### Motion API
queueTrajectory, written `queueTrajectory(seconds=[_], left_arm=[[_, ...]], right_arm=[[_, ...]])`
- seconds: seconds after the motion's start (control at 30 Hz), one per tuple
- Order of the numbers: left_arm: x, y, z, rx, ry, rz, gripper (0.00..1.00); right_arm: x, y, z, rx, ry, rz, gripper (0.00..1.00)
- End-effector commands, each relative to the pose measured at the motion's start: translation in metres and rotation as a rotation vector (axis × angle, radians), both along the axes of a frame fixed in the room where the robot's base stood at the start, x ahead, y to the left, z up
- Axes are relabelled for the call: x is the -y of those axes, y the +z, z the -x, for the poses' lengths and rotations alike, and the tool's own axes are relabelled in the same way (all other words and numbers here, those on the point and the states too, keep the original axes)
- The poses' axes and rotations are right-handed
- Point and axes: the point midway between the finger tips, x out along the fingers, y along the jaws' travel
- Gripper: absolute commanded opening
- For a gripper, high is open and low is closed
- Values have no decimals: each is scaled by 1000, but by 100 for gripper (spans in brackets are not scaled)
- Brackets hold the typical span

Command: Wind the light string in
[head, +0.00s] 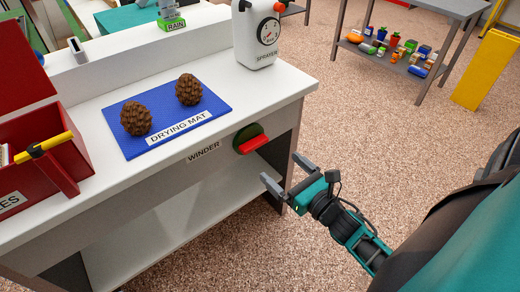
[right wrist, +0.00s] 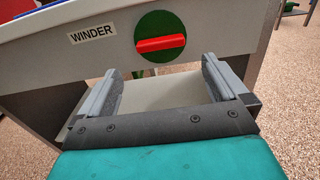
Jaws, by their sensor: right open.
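The winder is a green disc (head: 241,131) with a red bar handle (head: 252,144) on the front face of the white bench, beside a WINDER label (head: 204,152). In the right wrist view the red bar (right wrist: 160,44) lies almost level across the green disc (right wrist: 150,24). My right gripper (head: 288,172) is open and empty, in front of the bench, below and to the right of the handle. In the right wrist view its fingers (right wrist: 160,80) stand apart below the handle, not touching it. No light string is clearly visible. My left gripper is not in view.
A blue drying mat (head: 190,143) with two pine cones (head: 135,118) lies on the bench. A red box (head: 40,165) with a yellow-handled tool stands at left, a white sprayer (head: 256,40) at the back corner. A grey shelf (head: 400,62) holds several small items.

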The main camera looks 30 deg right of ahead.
Motion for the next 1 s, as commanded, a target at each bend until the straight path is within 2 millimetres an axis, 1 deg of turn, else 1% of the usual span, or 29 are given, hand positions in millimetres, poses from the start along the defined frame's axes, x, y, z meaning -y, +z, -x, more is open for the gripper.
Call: queueTrajectory(seconds=[0.03, 0.2, 0.3, 0.43, 0.5, 0.63, 0.9, 0.93, 1.0], left_arm=[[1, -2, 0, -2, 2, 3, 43], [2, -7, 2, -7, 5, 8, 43], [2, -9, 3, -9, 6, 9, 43], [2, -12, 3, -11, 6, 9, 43], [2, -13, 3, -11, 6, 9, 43], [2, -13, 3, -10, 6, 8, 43], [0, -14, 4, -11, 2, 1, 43], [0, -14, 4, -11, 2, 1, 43], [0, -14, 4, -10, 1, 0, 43]], right_arm=[[-1, 0, -12, 4, 2, 1, 100], [-4, 0, -49, 2, 1, 1, 100], [-5, 0, -67, 2, 1, 0, 100], [-7, -1, -84, 1, 1, -1, 100], [-7, 0, -90, 1, 0, -2, 100], [-8, -1, -96, -2, 0, -2, 100], [-8, 0, -97, -2, 0, -2, 100], [-8, 0, -97, -2, 0, -2, 99], [-8, 0, -97, -1, 0, -2, 92]])
